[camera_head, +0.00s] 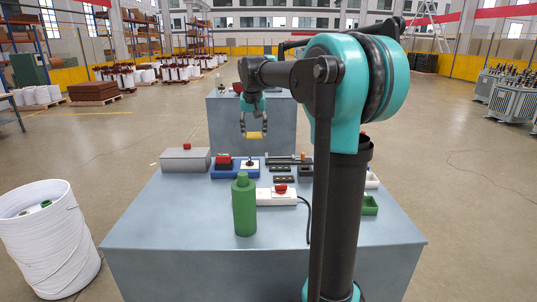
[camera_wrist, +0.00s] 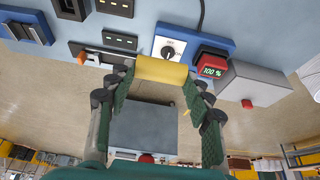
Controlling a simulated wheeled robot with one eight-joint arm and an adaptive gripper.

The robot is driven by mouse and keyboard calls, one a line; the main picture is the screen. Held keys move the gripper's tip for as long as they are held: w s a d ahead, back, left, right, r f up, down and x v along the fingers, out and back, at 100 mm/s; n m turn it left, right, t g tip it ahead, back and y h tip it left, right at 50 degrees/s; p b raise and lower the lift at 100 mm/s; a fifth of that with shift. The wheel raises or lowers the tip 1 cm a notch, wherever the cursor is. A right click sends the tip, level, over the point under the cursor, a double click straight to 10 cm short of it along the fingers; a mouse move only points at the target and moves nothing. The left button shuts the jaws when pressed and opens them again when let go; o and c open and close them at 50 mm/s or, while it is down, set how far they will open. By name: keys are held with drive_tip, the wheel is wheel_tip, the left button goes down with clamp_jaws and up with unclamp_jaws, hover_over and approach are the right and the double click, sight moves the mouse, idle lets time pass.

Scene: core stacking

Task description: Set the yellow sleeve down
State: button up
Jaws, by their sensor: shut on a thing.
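The yellow sleeve (camera_head: 254,135) hangs in the air above the far edge of the near table (camera_head: 190,225). My gripper (camera_head: 254,131) is shut on it, one finger at each end. The wrist view shows the yellow sleeve (camera_wrist: 162,71) lying crosswise between the two green fingertips. A blue unit with a white dial plate (camera_head: 250,168) and a red display (camera_wrist: 208,71) reading "100 %" stands on the table below. Nothing visible touches the sleeve apart from my fingers.
A grey box with a red button (camera_head: 185,159) stands left of the blue unit. A green bottle (camera_head: 244,205) and a white box with a red button (camera_head: 277,196) stand nearer. Dark slotted blocks (camera_head: 283,179) lie to the right. A second table (camera_head: 228,120) stands behind. The table's front left is clear.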

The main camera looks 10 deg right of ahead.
drive_tip(key=w+d+r, duration=0.1)
drive_tip(key=w+d, duration=0.5)
drive_tip(key=w, duration=0.3)
hover_over(280, 160)
drive_tip(key=s, duration=0.1)
drive_tip(key=f, duration=2)
drive_tip(key=shift+s+a+f, duration=0.1)
drive_tip(key=shift+a, duration=0.1)
drive_tip(key=shift+f, duration=0.15)
drive_tip(key=o, duration=0.9)
drive_tip(key=v, duration=1.2)
drive_tip(key=shift+r, duration=0.2)
